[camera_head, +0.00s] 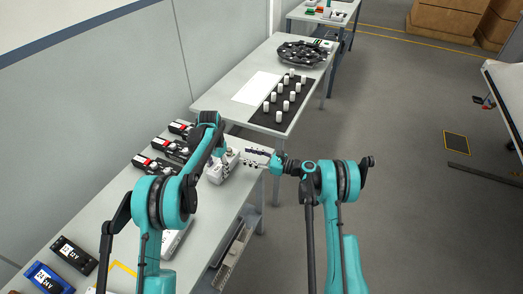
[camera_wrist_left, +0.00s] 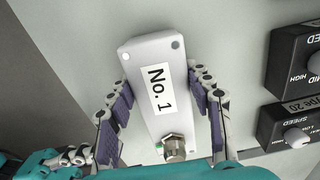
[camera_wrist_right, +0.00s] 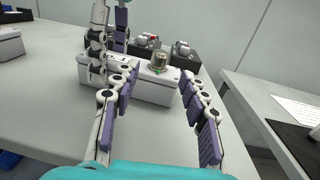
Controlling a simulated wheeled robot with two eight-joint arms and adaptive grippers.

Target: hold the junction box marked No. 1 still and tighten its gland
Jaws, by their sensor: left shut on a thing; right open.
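The white junction box (camera_wrist_left: 147,60) carries a "No. 1" label in the left wrist view. It also shows in the right wrist view (camera_wrist_right: 150,91) and on the table in the head view (camera_head: 219,173). My left gripper (camera_wrist_left: 163,80) is shut on the box, one finger along each long side. The metal gland (camera_wrist_left: 173,148) sits at one end of the box. In the right wrist view the gland (camera_wrist_right: 159,61) stands up from the box top. My right gripper (camera_wrist_right: 160,76) is open, its fingers spread in front of the box and gland, with nothing between the pads touching them.
Black speed controllers (camera_wrist_left: 299,60) lie beside the box; several line the table's wall side. Another white box (camera_wrist_right: 9,43) stands at far left in the right wrist view. A second table (camera_head: 205,103) holds white cylinders on a black mat (camera_head: 268,118). Open floor lies to the right.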

